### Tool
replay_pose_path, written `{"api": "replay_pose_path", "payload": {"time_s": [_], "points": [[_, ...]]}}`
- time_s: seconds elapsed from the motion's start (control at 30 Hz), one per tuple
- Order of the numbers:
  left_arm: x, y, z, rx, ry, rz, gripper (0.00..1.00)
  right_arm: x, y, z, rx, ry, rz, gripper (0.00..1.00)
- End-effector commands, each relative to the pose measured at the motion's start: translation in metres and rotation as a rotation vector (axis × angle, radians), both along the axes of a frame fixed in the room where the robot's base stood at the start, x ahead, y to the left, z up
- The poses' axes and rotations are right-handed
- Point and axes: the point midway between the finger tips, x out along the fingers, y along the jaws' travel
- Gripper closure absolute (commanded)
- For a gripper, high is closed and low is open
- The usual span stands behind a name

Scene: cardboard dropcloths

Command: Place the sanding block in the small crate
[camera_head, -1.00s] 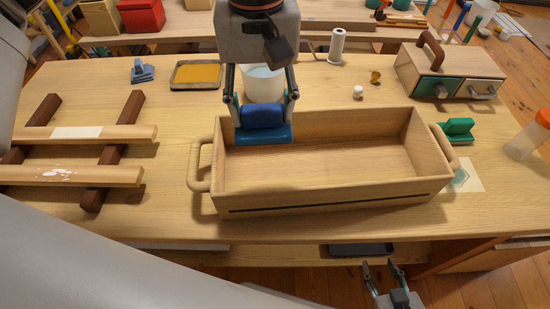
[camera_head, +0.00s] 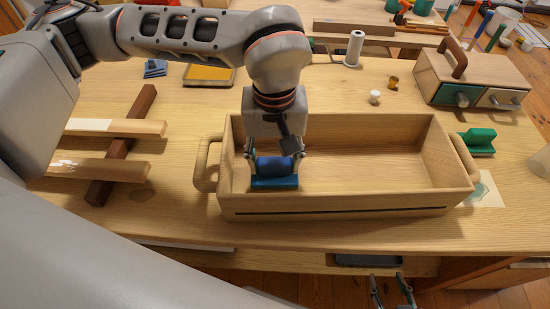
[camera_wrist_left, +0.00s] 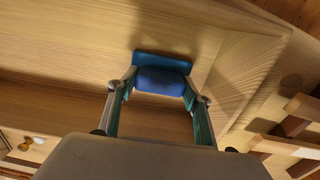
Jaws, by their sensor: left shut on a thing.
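The blue sanding block (camera_head: 275,181) is between the fingers of my left gripper (camera_head: 276,166). The gripper is shut on it and points down into the left end of the small crate (camera_head: 345,208), a wooden box with a rounded handle at each end. The block appears within the crate's walls; I cannot tell whether it touches the floor. The left wrist view also shows the block (camera_wrist_left: 162,80) between the fingertips, with crate boards around it. My right gripper (camera_head: 391,283) is low at the bottom edge, below the table front, with its fingers apart and empty.
Wooden rails on dark bars (camera_head: 115,150) lie left of the crate. A green block (camera_head: 478,141) sits by the right handle. A two-drawer box (camera_head: 475,80) stands at the back right. The crate's middle and right are empty.

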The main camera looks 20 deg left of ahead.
Motion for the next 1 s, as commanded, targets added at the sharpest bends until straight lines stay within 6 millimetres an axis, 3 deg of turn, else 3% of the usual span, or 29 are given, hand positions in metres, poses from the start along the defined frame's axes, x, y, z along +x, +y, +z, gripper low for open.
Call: {"api": "replay_pose_path", "payload": {"time_s": [0.33,0.37,0.4,0.77,1.0], "points": [[0.001,0.0,-0.002,-0.001,-0.003,-0.001,0.74,0.001,0.0,0.001,0.0,-0.002,0.0,0.6],[0.001,0.0,-0.002,-0.001,-0.003,0.0,0.43,0.001,0.0,0.002,-0.001,-0.004,-0.001,0.6],[0.0,0.0,-0.001,-0.001,-0.003,0.0,0.34,0.001,-0.001,0.002,-0.001,-0.005,0.0,0.6],[0.0,0.0,0.0,0.0,-0.002,0.0,0.34,0.002,-0.001,0.003,0.0,-0.007,-0.001,0.6],[0.002,0.0,0.031,0.0,-0.009,-0.001,0.34,0.004,0.0,0.009,0.004,-0.014,-0.002,0.6]]}}
